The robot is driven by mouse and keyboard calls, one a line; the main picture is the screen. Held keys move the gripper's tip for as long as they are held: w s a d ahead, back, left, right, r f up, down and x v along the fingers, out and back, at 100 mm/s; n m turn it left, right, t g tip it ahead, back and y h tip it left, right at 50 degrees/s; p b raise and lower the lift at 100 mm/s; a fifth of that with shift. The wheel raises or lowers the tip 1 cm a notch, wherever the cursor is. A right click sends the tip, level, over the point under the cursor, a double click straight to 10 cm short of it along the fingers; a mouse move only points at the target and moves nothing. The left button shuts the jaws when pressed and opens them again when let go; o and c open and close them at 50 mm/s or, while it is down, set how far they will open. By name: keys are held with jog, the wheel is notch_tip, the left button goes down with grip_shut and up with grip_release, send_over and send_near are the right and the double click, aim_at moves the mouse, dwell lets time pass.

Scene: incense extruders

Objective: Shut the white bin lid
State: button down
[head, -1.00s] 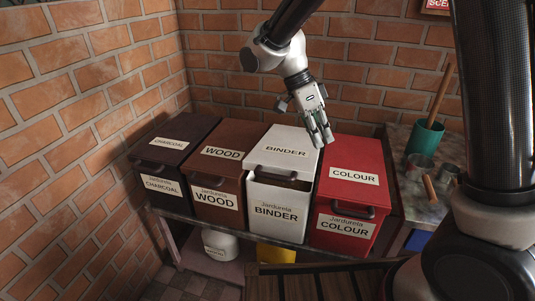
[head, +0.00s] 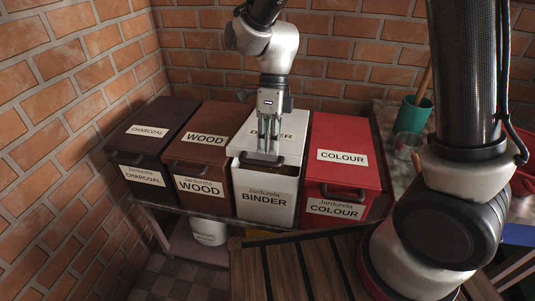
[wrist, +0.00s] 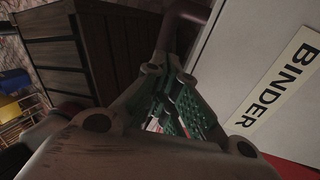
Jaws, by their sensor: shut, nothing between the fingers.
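The white bin (head: 263,207) labelled BINDER stands in a row of bins on a bench. My gripper (head: 264,148) is shut and empty, pointing down over the front of the lid just behind the dark handle (head: 262,160). It appears to touch the lid and hides part of its label. In the wrist view, the lid (wrist: 225,60) fills the right side beside my fingers (wrist: 180,105).
The charcoal bin (head: 139,157) and brown wood bin (head: 197,165) stand to the left. The red colour bin (head: 341,174) is close on the right. A green pot (head: 413,114) stands further right. A slatted wooden surface (head: 300,262) lies in front; brick walls are behind.

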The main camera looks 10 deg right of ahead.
jog(key=shift+x, duration=1.4)
jog(key=shift+f, duration=0.1)
jog(key=shift+w+d+f+x, duration=0.1)
jog(key=shift+w+d+x, duration=0.05)
jog(key=shift+x, duration=1.05)
jog(key=shift+w+d+f+x, duration=0.1)
jog(key=shift+w+d+x, duration=0.1)
jog(key=shift+x, duration=0.95)
jog(key=shift+w+d+f+x, duration=0.1)
jog(key=shift+w+x, duration=0.05)
jog(key=shift+x, duration=1.05)
jog(key=shift+r, duration=0.15)
